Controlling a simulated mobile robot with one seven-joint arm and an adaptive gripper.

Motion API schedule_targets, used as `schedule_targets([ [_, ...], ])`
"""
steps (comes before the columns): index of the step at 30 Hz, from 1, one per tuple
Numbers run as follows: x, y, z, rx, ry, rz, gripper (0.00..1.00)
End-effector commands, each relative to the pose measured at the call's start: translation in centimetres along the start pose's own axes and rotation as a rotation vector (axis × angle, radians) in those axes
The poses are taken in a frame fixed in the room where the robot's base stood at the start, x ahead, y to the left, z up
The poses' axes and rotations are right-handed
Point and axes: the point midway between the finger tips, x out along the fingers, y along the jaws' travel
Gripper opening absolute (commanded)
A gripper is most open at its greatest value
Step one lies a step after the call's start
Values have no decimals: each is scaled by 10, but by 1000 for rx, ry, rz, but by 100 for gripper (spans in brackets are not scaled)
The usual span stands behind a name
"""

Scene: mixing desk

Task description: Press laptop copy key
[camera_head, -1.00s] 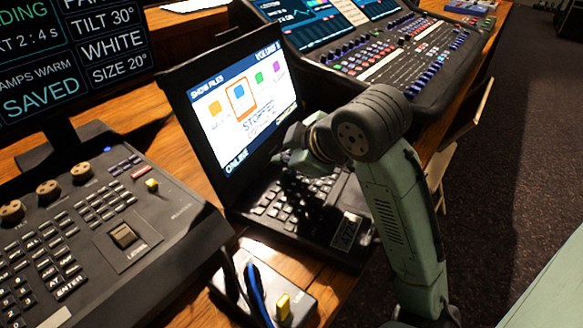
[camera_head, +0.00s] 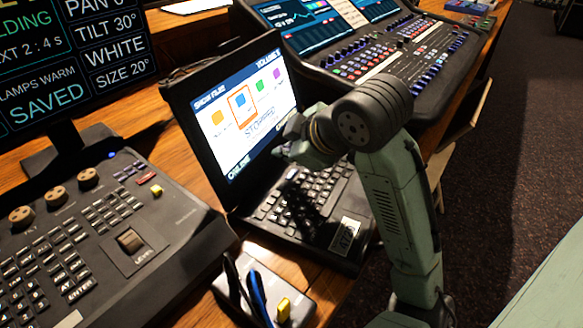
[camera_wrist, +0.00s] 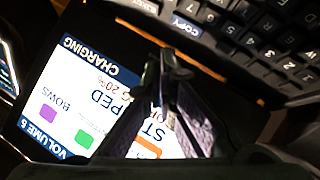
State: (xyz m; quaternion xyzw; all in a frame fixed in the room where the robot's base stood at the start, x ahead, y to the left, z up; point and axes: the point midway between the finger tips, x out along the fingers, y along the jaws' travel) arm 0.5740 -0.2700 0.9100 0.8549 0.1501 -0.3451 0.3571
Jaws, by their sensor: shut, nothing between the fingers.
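The open laptop has a black keyboard (camera_head: 322,186) and a lit screen (camera_head: 243,112); the screen shows coloured icons, one framed in orange, and the word STOPPED. In the wrist view the screen (camera_wrist: 75,95) appears upside down. The copy key (camera_wrist: 186,26), with a light label reading COPY, is at the top of the wrist view, by the keyboard edge nearest the screen. My gripper (camera_wrist: 166,68) is shut and empty. In the head view my wrist hides part of the screen's right side.
A lighting console (camera_head: 110,225) stands left of the laptop, and a mixing desk (camera_head: 385,50) stands behind it on the right. A small box with a yellow switch (camera_head: 283,309) and cables sits in front. A monitor (camera_head: 75,50) is at the upper left.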

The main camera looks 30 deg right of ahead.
Motion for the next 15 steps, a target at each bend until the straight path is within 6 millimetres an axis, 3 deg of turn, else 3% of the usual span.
schedule_targets([
  [7,-21,15,-16,0,1,1,0],
  [15,-23,17,-17,0,0,0,0],
])
